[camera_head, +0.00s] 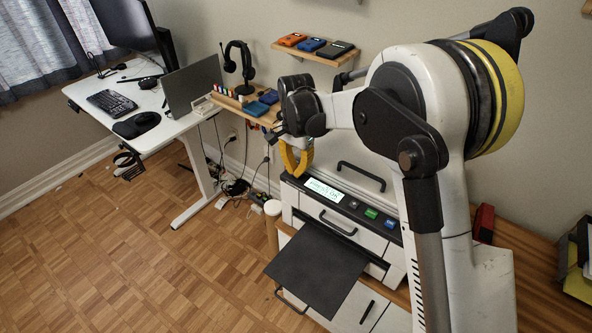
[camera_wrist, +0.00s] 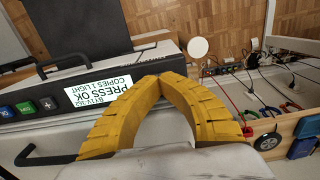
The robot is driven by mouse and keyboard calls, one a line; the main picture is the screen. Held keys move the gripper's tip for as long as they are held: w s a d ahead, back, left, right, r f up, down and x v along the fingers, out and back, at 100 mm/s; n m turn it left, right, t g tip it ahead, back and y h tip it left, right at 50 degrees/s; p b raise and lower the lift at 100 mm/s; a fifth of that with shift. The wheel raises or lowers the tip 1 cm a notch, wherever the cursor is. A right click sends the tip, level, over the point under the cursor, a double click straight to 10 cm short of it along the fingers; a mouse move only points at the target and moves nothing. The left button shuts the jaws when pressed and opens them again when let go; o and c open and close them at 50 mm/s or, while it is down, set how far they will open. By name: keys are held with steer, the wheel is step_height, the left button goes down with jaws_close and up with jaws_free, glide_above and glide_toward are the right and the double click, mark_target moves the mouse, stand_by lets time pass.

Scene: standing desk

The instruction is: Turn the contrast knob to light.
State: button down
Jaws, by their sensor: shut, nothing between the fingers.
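In the wrist view the display (camera_wrist: 98,90) is upside down, and a line seems to read "COPIES 1 LIGHT". My gripper (camera_head: 296,172) has yellow fingers, shut and empty, above the left end of the control panel. In the wrist view my gripper's fingertips (camera_wrist: 160,80) meet beside the display and cover part of the panel. I cannot make out the contrast knob; it may be hidden behind the fingers.
Grey, green (camera_head: 371,213) and blue (camera_head: 390,224) buttons sit right of the display. A dark tray (camera_head: 318,268) sticks out in front. A black handle (camera_head: 361,174) rises behind the panel. A small shelf (camera_head: 240,104) with coloured items is at the left.

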stand_by(0.3)
steer(key=n, duration=0.3)
steer(key=shift+a, duration=0.1)
steer(key=c, duration=1.2)
jaws_free()
steer(key=shift+w, duration=0.1)
steer(key=shift+c, duration=0.2)
step_height(320, 180, up, 12)
